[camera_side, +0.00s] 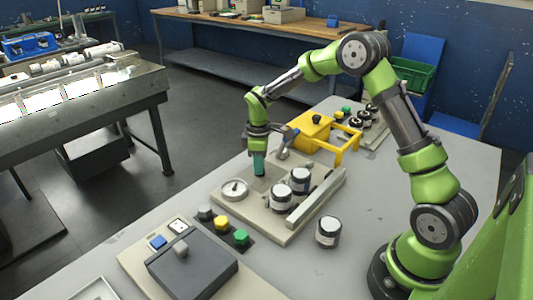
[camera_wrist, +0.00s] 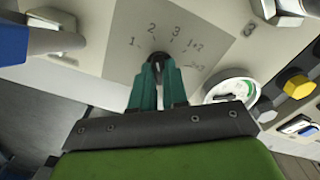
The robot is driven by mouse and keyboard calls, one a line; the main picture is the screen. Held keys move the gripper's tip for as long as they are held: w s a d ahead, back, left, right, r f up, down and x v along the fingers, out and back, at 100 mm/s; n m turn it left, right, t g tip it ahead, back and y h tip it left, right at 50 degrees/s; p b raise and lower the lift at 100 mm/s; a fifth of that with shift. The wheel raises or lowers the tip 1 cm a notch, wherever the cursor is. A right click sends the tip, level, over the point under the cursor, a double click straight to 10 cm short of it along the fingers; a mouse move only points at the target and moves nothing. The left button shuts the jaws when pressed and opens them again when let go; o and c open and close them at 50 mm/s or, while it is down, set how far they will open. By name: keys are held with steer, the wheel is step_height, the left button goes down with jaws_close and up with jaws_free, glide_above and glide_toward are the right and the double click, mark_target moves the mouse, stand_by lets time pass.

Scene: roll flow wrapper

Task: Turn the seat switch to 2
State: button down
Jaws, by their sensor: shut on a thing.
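The seat switch (camera_wrist: 157,57) is a small dark knob on a grey plate (camera_wrist: 125,65) in the wrist view. Marks 1, 2, 3 and 1+2 run in an arc around its far side, with another mark at the lower right too blurred to read. My gripper (camera_wrist: 159,70) has its teal fingers shut on the knob. The fingers hide much of it, and I cannot tell which mark it points at. In the side view my gripper (camera_side: 259,172) reaches down onto the same grey plate, and the knob is hidden there.
A round white gauge (camera_side: 235,189) sits close beside my gripper. Jars (camera_side: 281,198) and a long rail (camera_side: 316,198) stand to its right on the board. Coloured buttons (camera_side: 221,223) lie in front.

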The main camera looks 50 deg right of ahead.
steer(key=shift+r, duration=0.1)
stand_by(0.3)
steer(key=c, duration=1.1)
jaws_free()
steer(key=shift+c, duration=0.2)
step_height(320, 180, up, 17)
